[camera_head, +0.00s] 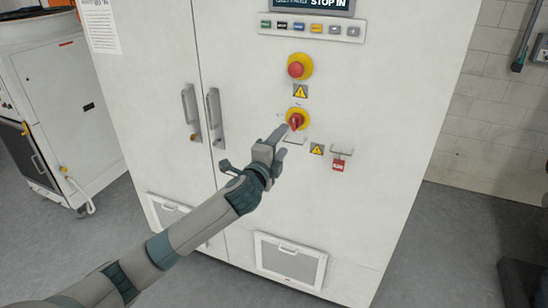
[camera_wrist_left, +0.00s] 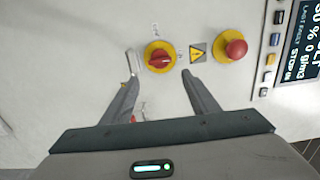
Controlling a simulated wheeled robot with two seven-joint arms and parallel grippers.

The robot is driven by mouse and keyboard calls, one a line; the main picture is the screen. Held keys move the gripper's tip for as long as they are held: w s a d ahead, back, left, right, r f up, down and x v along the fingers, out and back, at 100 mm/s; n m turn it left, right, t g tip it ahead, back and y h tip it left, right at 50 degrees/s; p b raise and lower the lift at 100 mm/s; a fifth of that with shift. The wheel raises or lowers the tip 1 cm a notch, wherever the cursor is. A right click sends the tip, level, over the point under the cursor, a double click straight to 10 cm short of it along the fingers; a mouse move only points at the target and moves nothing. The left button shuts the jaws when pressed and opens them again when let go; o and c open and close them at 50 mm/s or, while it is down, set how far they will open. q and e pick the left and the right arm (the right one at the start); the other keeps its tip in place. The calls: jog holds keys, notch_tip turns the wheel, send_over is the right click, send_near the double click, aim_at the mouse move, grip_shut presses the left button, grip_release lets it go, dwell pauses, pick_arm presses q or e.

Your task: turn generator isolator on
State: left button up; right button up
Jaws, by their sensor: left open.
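The generator isolator is a red rotary handle on a yellow disc (camera_head: 297,120), on the front of a white cabinet (camera_head: 380,110). In the left wrist view the isolator (camera_wrist_left: 159,58) lies ahead of my left gripper, between the lines of its two fingers. My left gripper (camera_head: 281,134) is open, just below and left of the isolator in the head view. In the wrist view its fingertips (camera_wrist_left: 158,70) are spread either side of the handle, and nothing is held. Whether the fingers touch the handle I cannot tell. My right gripper is not in view.
A red mushroom button (camera_head: 296,69) on a yellow disc sits above the isolator, with a warning label between. A red tag (camera_head: 338,165) hangs from a small bracket at lower right. Door handles (camera_head: 214,117) stand out at left. A button row and display are above.

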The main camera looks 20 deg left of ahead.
pick_arm(q)
jog(key=shift+s+a+b, duration=0.1)
jog(key=shift+s+b, duration=0.5)
jog(key=shift+s, duration=2.05)
